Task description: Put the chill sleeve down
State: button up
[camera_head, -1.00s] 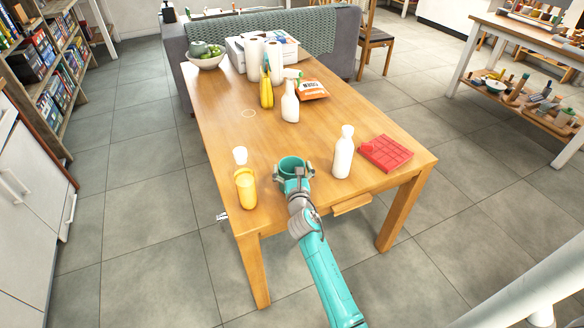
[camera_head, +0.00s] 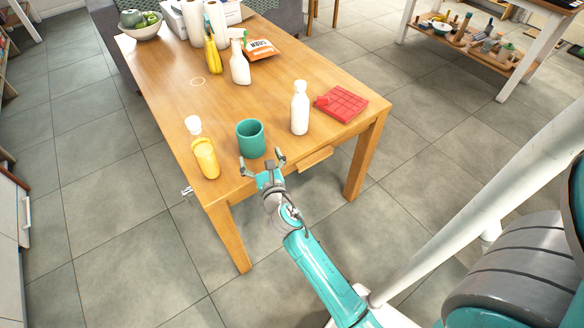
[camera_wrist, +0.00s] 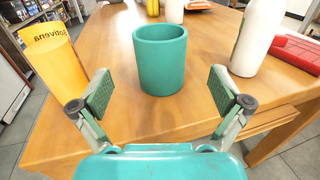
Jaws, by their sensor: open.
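The chill sleeve is a teal, open-topped cylinder (camera_head: 250,139) standing upright on the wooden table near its front edge. In the wrist view the chill sleeve (camera_wrist: 161,62) stands straight ahead, just beyond the fingertips. My gripper (camera_head: 264,163) is open and empty at the table's front edge, apart from the sleeve. In the wrist view both fingers of my gripper (camera_wrist: 164,92) are spread wide, with bare tabletop between them.
A yellow bottle with a white cap (camera_head: 205,156) stands left of the sleeve. A white bottle (camera_head: 300,108) and a red segmented tray (camera_head: 341,103) are to the right. A spray bottle (camera_head: 240,62) stands farther back.

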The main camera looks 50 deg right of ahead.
jog(key=s+a+f+m+y, duration=0.3)
jog(key=s+a+m, duration=0.35)
jog(key=s, duration=0.35)
jog(key=s+a+f+m+y, duration=0.3)
jog(key=s+a+m, duration=0.4)
jog(key=s, duration=0.4)
jog(key=s+a+r+m+y, duration=0.1)
jog(key=s+a+r+m, duration=0.2)
jog(key=s+m, duration=0.5)
jog(key=s+a+r+m+y, duration=0.2)
jog(key=s+a+r+m, duration=0.2)
jog(key=s+r+m, duration=0.2)
jog(key=shift+s+r+m+g, duration=0.3)
jog(key=shift+s+m, duration=0.85)
jog(key=shift+s, duration=1.25)
